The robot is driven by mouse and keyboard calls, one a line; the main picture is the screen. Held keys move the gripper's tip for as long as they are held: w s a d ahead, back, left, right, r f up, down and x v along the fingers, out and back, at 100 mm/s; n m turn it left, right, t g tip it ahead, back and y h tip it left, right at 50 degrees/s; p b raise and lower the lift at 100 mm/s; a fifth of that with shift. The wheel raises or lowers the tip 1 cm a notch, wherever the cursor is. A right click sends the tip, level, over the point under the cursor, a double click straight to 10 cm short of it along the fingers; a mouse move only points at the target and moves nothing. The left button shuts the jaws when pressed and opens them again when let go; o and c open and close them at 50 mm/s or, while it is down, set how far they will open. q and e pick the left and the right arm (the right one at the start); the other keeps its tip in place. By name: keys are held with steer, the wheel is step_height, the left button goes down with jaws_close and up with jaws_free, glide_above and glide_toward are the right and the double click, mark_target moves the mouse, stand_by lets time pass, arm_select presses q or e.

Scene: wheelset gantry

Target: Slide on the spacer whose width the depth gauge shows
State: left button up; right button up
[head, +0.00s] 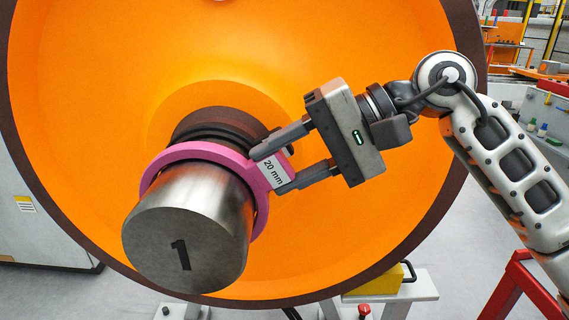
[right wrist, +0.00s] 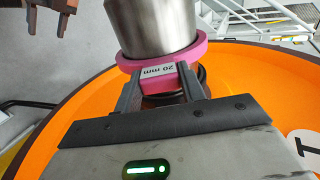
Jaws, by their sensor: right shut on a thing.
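A pink spacer ring (head: 177,151) with a "20 mm" label on its tab sits around the steel axle end (head: 192,231), which is marked "1". The ring encircles the inner part of the bare steel, next to the dark stepped section (head: 222,127). My right gripper (head: 292,163) is shut on the spacer's tab, coming from the right. The right wrist view shows the pink ring (right wrist: 190,52) around the steel and the tab between both fingers (right wrist: 164,92). Whether the ring touches the step behind it, I cannot tell.
The large orange wheel (head: 330,235) with a dark rim fills the space behind the axle. A yellow block (head: 375,281) with a handle is at lower right, near a red frame (head: 520,285). A grey cabinet (head: 35,215) stands left. A dark pronged shape (right wrist: 40,18) is unclear.

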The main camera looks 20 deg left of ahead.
arm_select(q)
steer(key=shift+r+p, duration=0.45)
steer(key=shift+p, duration=0.1)
arm_select(e)
steer(key=shift+w+a, duration=0.2)
steer(key=shift+w, duration=0.65)
steer(key=shift+w+a, duration=0.2)
steer(key=shift+w, duration=0.65)
steer(key=shift+w+a, duration=0.2)
steer(key=shift+w, duration=0.65)
steer(key=o, duration=1.2)
arm_select(q)
step_height(320, 180, up, 2)
steer(key=shift+d+r+t+b, duration=0.15)
steer(key=shift+t+b, duration=0.15)
steer(key=shift+b, duration=0.05)
arm_select(e)
steer(key=v, duration=1.6)
steer(key=shift+s, duration=0.15)
